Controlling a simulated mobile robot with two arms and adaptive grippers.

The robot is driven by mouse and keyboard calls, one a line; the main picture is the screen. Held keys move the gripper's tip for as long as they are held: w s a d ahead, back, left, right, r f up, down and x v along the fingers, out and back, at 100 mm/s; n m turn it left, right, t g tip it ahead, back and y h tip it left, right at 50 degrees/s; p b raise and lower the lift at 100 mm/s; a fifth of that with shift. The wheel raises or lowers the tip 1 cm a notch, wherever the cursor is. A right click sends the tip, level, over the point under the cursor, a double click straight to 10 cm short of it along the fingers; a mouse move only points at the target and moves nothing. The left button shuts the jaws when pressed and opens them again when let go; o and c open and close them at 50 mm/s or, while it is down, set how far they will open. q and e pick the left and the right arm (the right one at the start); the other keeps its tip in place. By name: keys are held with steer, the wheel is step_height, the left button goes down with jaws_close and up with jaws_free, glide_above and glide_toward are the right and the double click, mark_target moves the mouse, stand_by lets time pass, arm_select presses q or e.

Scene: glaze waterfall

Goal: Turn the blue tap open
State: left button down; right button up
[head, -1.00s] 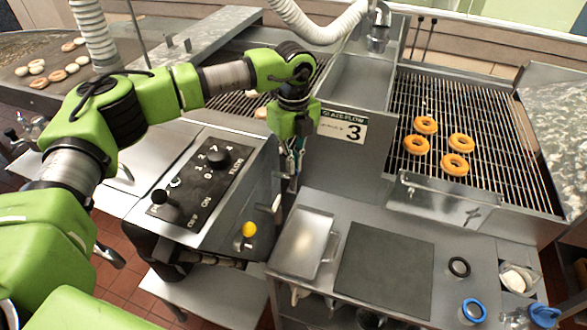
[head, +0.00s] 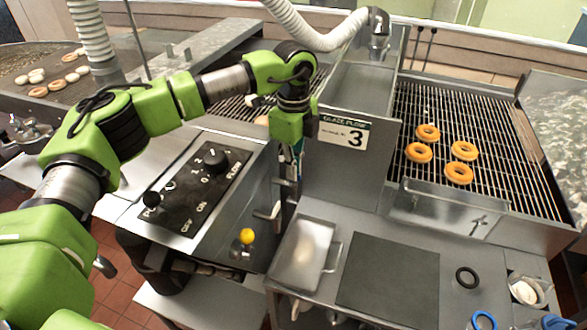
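My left arm reaches in from the left, and its gripper (head: 291,160) points down into the narrow gap between the control box and the steel panel with the "3" sign. Its fingers are small, dark and partly hidden, so I cannot tell if they are open or shut. A few bluish specks show at the fingers, but I cannot make out the blue tap clearly. Small metal fittings (head: 268,213) stick out below the gripper in the same gap. My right gripper is not in view.
A steel tray (head: 300,253) and dark mat (head: 390,275) lie on the front bench. Doughnuts (head: 459,173) rest on the wire rack (head: 500,120). A blue ring (head: 482,320) lies bottom right.

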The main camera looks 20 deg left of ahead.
arm_select(q)
steer(key=shift+w+r, duration=0.1)
steer(key=c, duration=2.3)
jaws_free()
step_height(320, 180, up, 12)
